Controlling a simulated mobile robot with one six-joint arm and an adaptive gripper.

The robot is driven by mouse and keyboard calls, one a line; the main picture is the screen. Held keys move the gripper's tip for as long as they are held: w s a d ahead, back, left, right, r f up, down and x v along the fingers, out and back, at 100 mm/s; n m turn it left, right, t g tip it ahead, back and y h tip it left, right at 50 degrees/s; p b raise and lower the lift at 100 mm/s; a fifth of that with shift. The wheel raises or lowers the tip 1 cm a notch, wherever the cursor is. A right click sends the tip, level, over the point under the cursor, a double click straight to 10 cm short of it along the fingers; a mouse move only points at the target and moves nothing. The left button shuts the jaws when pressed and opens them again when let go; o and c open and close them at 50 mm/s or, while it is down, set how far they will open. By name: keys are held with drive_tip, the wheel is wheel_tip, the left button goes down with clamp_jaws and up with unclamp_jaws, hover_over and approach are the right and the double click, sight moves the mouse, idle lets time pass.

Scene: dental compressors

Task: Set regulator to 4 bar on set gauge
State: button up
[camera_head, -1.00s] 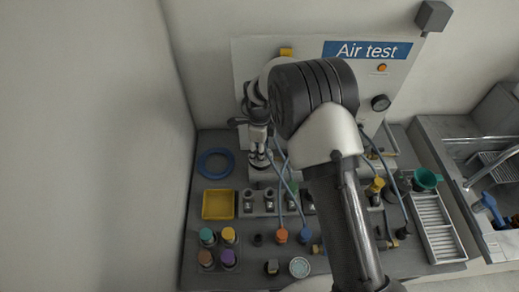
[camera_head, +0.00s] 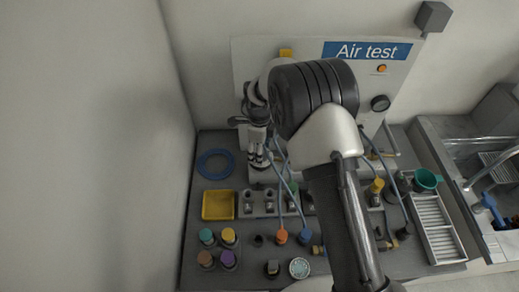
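My gripper (camera_head: 258,159) points down at the left end of the bench, in front of the Air test panel (camera_head: 420,46). Its fingers are small and dark here, and I cannot tell whether they are apart or hold anything. My arm covers the middle of the panel and bench. I cannot identify the regulator or tell which gauge is the set gauge.
A blue ring (camera_head: 215,151), a yellow tray (camera_head: 205,206) and several coloured caps (camera_head: 228,235) stand at the left. Hoses cross the middle. A green funnel (camera_head: 427,179) and a slotted white tray (camera_head: 435,226) are at the right. A wall closes the left side.

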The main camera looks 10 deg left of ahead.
drive_tip(key=shift+o, duration=0.2)
wheel_tip(320, 180, up, 12)
idle(0.6)
idle(0.4)
